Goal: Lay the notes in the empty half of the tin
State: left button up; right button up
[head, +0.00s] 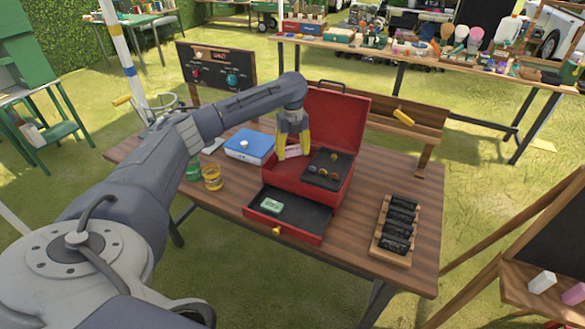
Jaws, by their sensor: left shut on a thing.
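The red tin (268,178) stands on the wooden table with its lid (338,112) raised at the back. Its right half holds a black tray (322,181) with several coins, and its left half is open. My left gripper (292,150) points down into the left half, its yellow fingers shut on the pinkish notes (294,150). The fingers partly hide the notes, and I cannot tell whether the notes touch the tin's floor. A black drawer (306,220) is pulled out at the tin's front, with a small green bundle (271,204) in it. My right gripper is not in view.
A blue-and-white box (249,147) stands left of the tin, with a yellow jar (212,178) and a green jar (193,169) nearby. A wooden rack of black items (398,224) lies to the right. Bare table (350,225) lies between drawer and rack.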

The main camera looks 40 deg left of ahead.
aim_at(293, 172)
pick_arm(q)
jog(key=shift+f, duration=3.8)
jog(key=shift+f, duration=0.15)
jog(key=o, duration=1)
notch_tip(293, 172, up, 12)
jog(key=shift+r, duration=0.15)
